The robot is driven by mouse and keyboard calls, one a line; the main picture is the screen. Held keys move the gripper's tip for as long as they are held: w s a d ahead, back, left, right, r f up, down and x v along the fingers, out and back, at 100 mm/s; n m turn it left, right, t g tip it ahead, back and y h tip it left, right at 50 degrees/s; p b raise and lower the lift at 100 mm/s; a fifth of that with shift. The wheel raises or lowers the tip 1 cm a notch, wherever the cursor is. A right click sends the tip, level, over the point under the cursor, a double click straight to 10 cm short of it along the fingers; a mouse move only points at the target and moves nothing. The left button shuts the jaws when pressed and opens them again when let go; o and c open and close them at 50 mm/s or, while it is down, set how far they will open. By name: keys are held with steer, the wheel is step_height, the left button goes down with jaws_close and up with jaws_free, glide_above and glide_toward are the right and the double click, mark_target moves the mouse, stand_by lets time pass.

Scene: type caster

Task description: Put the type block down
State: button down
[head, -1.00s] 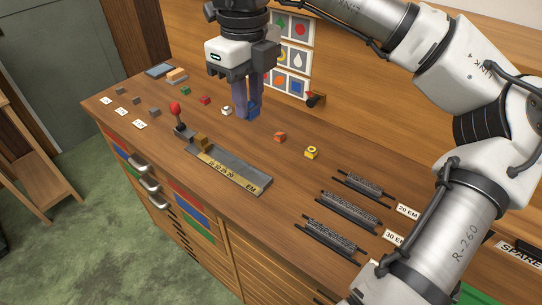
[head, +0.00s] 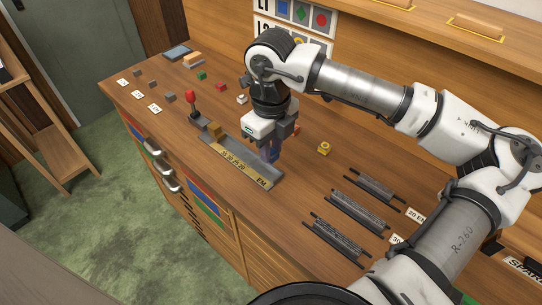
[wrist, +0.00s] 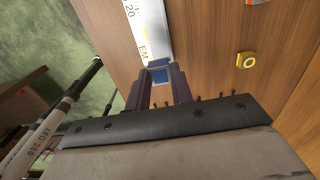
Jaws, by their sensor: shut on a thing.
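My gripper (head: 268,150) is shut on a blue type block (wrist: 159,75), held between its fingertips in the wrist view. In the head view the fingers cover most of the block. The grey composing tray (head: 236,165), with a brass strip of numbers ending in "EM", lies on the bench. My gripper hangs at the tray's right end, by the "EM" mark. In the wrist view the block shows just at the end of the tray (wrist: 149,25). I cannot tell whether the block touches the tray or bench.
A brown block (head: 214,130) sits at the tray's left end, near a red-knobbed lever (head: 191,97). A yellow block (head: 324,148) stands right of my gripper. Several dark racks (head: 357,211) lie to the front right. Small coloured blocks stand at the back left.

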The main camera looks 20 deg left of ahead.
step_height(320, 180, down, 5)
steer(key=shift+r+p, duration=0.15)
steer(key=shift+p, duration=0.3)
steer(key=shift+f+b, duration=0.3)
steer(key=shift+b, duration=0.15)
steer(key=shift+f+b, duration=0.35)
steer(key=shift+b, duration=0.25)
steer(key=c, duration=1.2)
jaws_free()
steer(key=shift+c, duration=0.2)
steer(key=shift+r, duration=0.15)
